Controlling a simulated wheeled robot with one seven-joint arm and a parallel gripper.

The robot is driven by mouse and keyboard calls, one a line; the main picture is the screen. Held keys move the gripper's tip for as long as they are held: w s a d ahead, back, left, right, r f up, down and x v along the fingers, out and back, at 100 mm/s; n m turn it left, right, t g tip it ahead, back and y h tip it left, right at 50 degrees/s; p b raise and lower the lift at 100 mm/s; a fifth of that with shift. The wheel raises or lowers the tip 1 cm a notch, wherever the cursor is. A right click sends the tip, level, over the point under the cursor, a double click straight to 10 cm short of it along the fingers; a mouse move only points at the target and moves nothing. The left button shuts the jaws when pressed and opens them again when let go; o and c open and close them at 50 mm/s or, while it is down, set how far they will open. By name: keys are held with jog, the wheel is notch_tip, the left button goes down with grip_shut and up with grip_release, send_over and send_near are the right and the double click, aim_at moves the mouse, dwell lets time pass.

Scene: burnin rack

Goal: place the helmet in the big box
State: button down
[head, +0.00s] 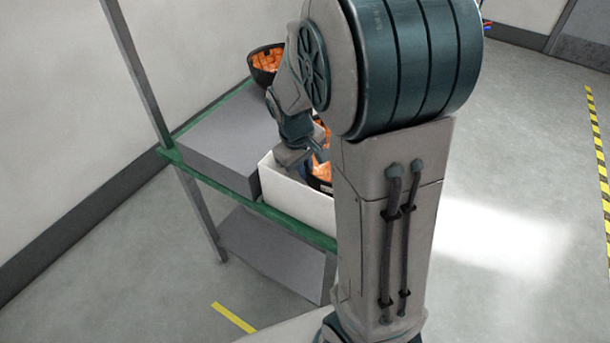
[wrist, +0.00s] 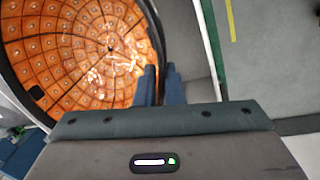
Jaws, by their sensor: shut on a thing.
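A helmet with a black rim and an orange padded inside (wrist: 75,50) fills the left of the wrist view, its open side facing the camera. My gripper (wrist: 160,85) is shut on its rim, one finger on each side. In the head view my gripper (head: 300,155) is low at the open white box (head: 297,202) on the green-edged shelf. Part of the helmet (head: 322,172) shows at the box's opening, partly hidden behind my arm. I cannot tell whether it touches the box floor.
Another black bowl-shaped thing with an orange inside (head: 267,62) stands at the back of the shelf. A grey block (head: 215,150) sits left of the white box. A green shelf edge (head: 300,229) runs along the front. A rack post (head: 138,70) rises at the left.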

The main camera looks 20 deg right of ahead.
jog(key=shift+w+f, duration=0.1)
jog(key=shift+f, duration=1.45)
jog(key=shift+f, duration=0.2)
jog(key=c, duration=1.5)
grip_release()
